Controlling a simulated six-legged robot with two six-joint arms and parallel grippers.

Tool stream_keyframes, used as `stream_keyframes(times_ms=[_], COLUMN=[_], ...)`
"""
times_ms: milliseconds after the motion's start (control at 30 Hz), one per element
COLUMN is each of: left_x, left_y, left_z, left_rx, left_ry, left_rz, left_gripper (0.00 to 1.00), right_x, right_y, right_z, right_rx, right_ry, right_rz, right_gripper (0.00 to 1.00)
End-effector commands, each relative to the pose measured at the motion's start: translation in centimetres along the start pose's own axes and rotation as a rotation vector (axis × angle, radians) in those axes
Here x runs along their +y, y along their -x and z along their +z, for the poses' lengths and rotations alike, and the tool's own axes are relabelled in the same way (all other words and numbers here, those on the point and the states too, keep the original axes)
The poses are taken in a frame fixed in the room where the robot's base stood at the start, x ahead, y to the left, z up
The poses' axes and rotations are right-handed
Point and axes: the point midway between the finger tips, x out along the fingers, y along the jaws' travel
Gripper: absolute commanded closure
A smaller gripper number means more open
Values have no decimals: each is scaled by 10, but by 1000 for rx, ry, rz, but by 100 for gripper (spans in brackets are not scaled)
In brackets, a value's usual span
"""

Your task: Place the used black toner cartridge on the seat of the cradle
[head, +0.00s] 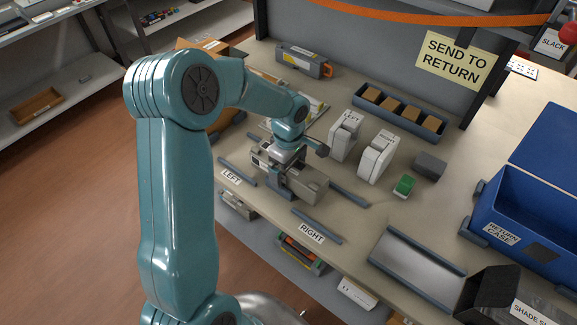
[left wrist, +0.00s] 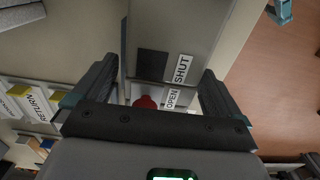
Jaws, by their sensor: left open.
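A long grey cartridge-like body (head: 308,184) lies on the bench between the LEFT and RIGHT labels. In the left wrist view the body (left wrist: 165,25) carries SHUT and OPEN labels, a dark square and a red round part. A blue-grey support shows at its near side; I cannot tell whether this is the cradle, and any seat is hidden. My left gripper (head: 286,158) is over the body. In the left wrist view its open fingers (left wrist: 157,72) stand either side of the body; contact is not clear. My right gripper is not in view.
Another grey cartridge (head: 303,61) with an orange end lies at the back. White LEFT and RIGHT blocks (head: 376,157), a green-topped piece (head: 404,186) and a compartment tray (head: 366,112) stand behind. A grey tray (head: 417,266) and blue return case (head: 528,212) are right.

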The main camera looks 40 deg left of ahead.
Motion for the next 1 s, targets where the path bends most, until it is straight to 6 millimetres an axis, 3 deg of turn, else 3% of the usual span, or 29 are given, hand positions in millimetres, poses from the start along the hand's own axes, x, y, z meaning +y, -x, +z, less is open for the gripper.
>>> stream_keyframes(times_ms=[533,700,1000], left_x=[1,0,0], left_y=[107,120,122], left_z=[0,0,0], left_rx=[1,0,0], left_ry=[0,-1,0], left_rz=[3,1,-1], left_gripper=[1,1,1], right_x=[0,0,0], right_y=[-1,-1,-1], right_z=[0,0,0], right_rx=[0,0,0], right_ry=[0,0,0], right_rz=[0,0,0], right_gripper=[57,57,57])
